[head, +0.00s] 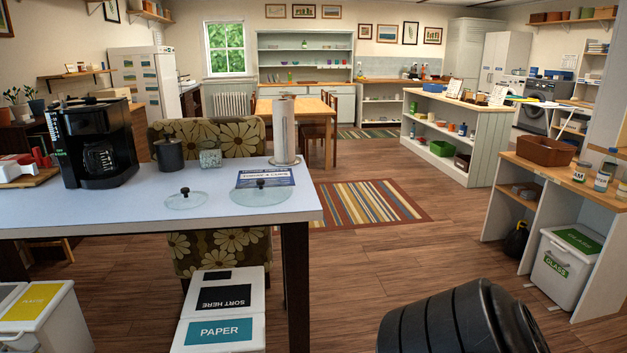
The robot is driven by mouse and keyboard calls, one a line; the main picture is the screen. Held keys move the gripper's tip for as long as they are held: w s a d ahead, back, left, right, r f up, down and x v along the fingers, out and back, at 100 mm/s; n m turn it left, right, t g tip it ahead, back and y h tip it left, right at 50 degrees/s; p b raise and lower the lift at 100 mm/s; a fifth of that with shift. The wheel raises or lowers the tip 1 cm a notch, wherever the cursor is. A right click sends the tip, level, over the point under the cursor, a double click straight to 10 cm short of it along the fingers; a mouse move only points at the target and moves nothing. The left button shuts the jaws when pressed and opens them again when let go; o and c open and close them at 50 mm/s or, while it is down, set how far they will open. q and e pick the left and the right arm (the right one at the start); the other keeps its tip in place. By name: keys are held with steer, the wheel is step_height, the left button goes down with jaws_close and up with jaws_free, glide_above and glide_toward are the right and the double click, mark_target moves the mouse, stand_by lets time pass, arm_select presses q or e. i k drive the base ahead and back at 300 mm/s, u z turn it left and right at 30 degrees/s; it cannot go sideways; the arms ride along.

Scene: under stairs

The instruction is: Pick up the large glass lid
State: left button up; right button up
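Neither of my grippers is in view.
A flowered chair (233,137) is beyond.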

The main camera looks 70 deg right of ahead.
mark_target(260, 193)
steer(key=z, duration=0.95)
steer(key=i, duration=1.45)
steer(key=z, duration=1.15)
